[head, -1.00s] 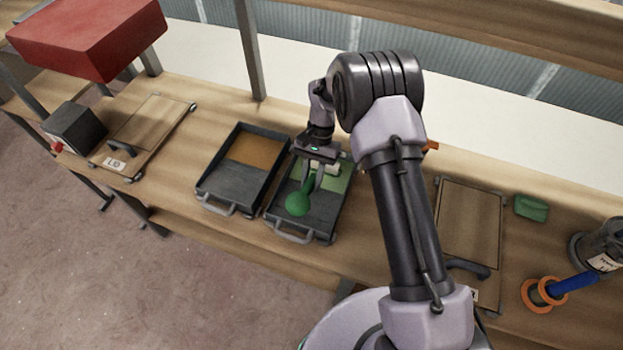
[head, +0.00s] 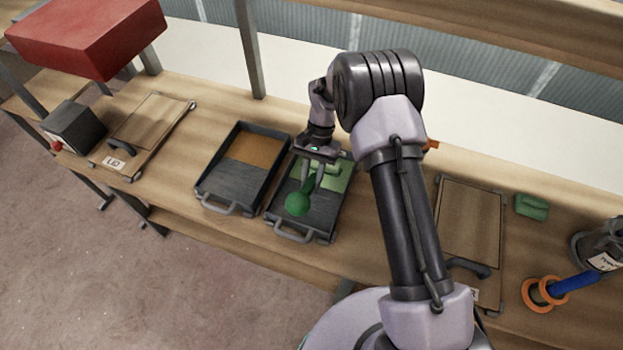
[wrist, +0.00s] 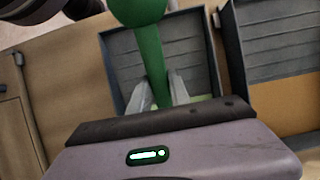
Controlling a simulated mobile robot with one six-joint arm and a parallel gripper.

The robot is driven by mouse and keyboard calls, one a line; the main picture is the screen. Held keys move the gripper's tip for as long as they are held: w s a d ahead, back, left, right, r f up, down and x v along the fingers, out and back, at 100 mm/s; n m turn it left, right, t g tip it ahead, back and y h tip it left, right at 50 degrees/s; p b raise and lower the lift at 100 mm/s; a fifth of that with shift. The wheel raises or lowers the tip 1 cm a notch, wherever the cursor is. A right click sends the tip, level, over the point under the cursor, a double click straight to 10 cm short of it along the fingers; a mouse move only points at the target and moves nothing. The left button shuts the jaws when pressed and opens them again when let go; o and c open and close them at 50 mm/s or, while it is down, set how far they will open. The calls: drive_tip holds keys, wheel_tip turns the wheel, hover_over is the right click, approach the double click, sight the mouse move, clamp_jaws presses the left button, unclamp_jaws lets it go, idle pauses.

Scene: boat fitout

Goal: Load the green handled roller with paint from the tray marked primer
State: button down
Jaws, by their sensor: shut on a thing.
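My gripper (head: 314,173) is shut on the green handle of the roller (head: 297,204), over the right-hand tray (head: 328,226). In the wrist view the green handle (wrist: 148,50) runs between my two fingers (wrist: 158,92), its round end toward the top edge. The roller's pale head shows partly beside my fingers, at the green paint in the tray's far part; whether it touches the paint I cannot tell. The left-hand tray (head: 213,182) holds orange-brown paint. No primer marking is readable on either tray.
A board marked LID (head: 152,115) lies at the left by a dark box (head: 75,127). Another lid board (head: 471,220), a green block (head: 531,206), a blue-handled tool (head: 575,284) and a labelled can (head: 600,243) are at the right. A red box (head: 90,38) is at the upper left.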

sight(311, 180)
wheel_tip(311, 180, up, 9)
drive_tip(key=p, duration=0.5)
drive_tip(key=shift+f, duration=0.15)
